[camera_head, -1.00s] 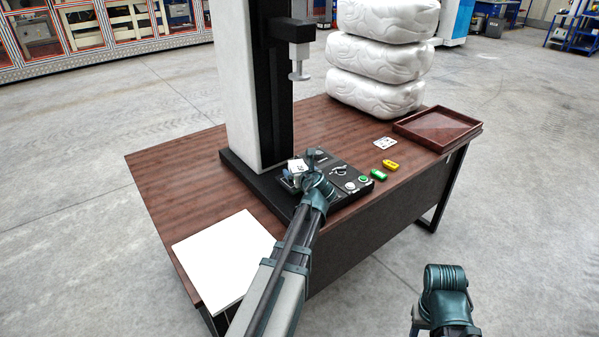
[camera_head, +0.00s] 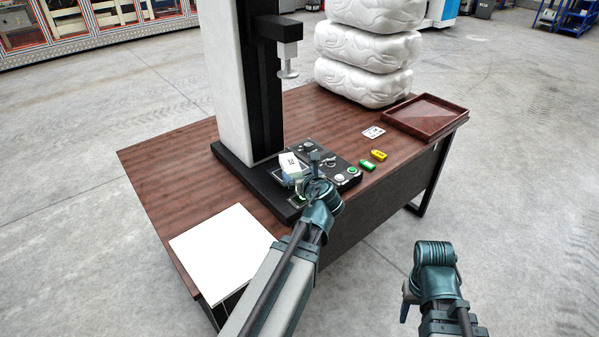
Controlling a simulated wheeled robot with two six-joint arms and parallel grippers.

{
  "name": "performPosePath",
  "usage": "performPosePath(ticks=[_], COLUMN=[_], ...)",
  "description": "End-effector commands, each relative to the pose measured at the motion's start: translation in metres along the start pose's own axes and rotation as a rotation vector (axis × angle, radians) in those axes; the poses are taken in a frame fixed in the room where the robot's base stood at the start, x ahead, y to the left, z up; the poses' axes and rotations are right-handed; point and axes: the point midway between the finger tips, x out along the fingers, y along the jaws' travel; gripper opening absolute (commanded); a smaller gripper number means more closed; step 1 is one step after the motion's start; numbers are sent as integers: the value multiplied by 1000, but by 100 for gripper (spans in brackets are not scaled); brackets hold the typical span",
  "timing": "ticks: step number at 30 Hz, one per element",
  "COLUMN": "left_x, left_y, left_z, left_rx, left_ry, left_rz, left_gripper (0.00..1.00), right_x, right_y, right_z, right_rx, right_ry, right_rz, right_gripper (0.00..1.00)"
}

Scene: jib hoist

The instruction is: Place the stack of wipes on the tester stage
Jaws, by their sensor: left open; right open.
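A small white block with dark print, which looks like the stack of wipes (camera_head: 291,164), sits tilted at the front of the tester's black base (camera_head: 262,181), left of its control panel. Whether it rests on the stage is hard to tell, as the stage is partly hidden. My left gripper (camera_head: 308,174) is open just right of and in front of the block, with a small gap visible between them. The tester's press head (camera_head: 288,64) hangs well above. My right gripper (camera_head: 407,301) is open and empty, off the table at the lower right.
A white board (camera_head: 220,250) lies at the table's front left. Green (camera_head: 367,165) and yellow (camera_head: 379,155) blocks, a white card (camera_head: 373,132) and a brown tray (camera_head: 425,117) lie on the right. Large white bundles (camera_head: 366,50) are piled behind. The table's left part is clear.

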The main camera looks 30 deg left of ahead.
Motion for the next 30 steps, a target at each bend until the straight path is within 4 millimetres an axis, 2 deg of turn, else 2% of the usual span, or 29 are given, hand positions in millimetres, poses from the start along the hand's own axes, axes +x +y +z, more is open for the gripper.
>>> performPosePath(ticks=[5,8,11,13,17,21,24,27,30], left_x=[0,-4,-17,-32,-71,-124,-166,-204,-235], left_y=[0,-4,-13,-23,-42,-58,-66,-70,-70], left_z=[0,-8,-30,-54,-108,-163,-197,-223,-241], left_rx=[-3,-67,-259,-457,-850,-1214,-1414,-1557,-1644], left_ry=[1,27,105,190,368,528,603,636,635], left_rz=[0,1,18,52,181,407,606,804,968], left_gripper=[95,95,95,95,95,95,95,95,95], right_x=[0,0,0,0,0,0,0,0,0], right_y=[0,0,0,0,0,0,0,0,0], right_z=[0,0,0,0,0,0,0,0,0], right_rx=[0,0,0,0,0,0,0,0,0], right_ry=[0,0,0,0,0,0,0,0,0], right_rz=[0,0,0,0,0,0,0,0,0], right_gripper=[50,50,50,50,50,50,50,50,50])
